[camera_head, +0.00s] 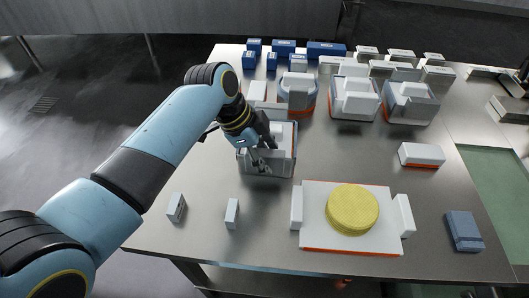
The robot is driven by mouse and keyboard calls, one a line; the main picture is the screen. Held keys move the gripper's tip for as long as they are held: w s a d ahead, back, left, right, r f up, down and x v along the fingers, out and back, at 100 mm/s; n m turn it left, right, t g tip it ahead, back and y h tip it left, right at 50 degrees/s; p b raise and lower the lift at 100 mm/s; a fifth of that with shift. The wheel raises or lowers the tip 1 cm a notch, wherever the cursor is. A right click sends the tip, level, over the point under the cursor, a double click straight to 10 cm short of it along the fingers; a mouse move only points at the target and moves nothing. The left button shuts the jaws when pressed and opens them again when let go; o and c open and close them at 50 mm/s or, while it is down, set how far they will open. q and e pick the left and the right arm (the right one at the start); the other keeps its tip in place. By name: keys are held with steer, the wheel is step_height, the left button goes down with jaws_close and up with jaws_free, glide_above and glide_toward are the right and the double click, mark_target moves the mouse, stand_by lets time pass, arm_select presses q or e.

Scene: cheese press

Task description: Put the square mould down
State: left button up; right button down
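The square mould (283,168) is a grey box with a white block in its top and a thin orange edge. It is left of the middle of the steel table, with a dark shadow under its near side. My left gripper (263,160) reaches down over it from the left, and its dark fingers are at the white block and appear shut on the mould. The fingers and wrist cover part of the mould, so the exact contact is hidden. I cannot tell whether its base touches the table. My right gripper is not in view.
A yellow round cheese (352,208) lies on a white board (318,239) between white blocks. Round and square moulds (299,91) (354,98) (409,103) stand behind, with blue boxes (284,47) at the back. Small blocks (232,213) (176,207) stand at front left. Bare steel lies right of the held mould.

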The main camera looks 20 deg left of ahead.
arm_select(q)
steer(key=p+v, duration=0.1)
steer(key=v, duration=1.1)
steer(key=shift+p, duration=0.3)
steer(key=shift+r, duration=0.1)
